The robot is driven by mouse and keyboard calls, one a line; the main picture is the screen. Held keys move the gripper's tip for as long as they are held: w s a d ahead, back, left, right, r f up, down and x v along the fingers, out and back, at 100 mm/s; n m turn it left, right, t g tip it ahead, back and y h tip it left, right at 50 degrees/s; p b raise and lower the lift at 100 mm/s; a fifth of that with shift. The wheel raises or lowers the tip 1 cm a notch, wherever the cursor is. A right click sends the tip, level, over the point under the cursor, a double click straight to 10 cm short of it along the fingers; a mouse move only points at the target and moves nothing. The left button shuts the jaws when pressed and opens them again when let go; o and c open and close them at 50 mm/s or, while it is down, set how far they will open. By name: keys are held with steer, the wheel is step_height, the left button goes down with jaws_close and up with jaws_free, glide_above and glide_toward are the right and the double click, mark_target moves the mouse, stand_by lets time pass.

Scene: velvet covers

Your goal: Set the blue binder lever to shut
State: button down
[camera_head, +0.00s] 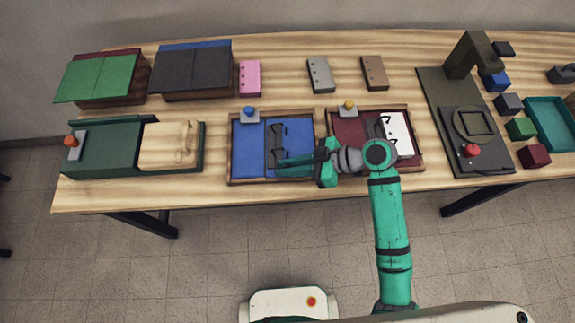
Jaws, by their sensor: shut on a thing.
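The blue binder (249,140) lies open in a brown wooden tray at the middle of the table. Its blue-knobbed lever (249,112) stands at the tray's far left edge, apart from my gripper. Two black ring arches show on the binder: a far ring (278,129) and a near ring (280,154). My gripper (279,167) reaches in from the right, low over the near part of the binder. Its green fingers are shut at the near ring and partly hide it; the exact contact is too small to see.
A dark red binder (347,128) with a yellow-knobbed lever (348,105) and a white sheet (397,134) lies just right, partly under my arm. A green box with a wooden block (170,145) stands left. A dark press (462,125) stands right.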

steer(key=c, duration=1.7)
jaws_free()
steer(key=shift+d, duration=0.1)
steer(key=v, duration=1)
steer(key=shift+d+r, duration=0.15)
steer(key=shift+d, duration=0.15)
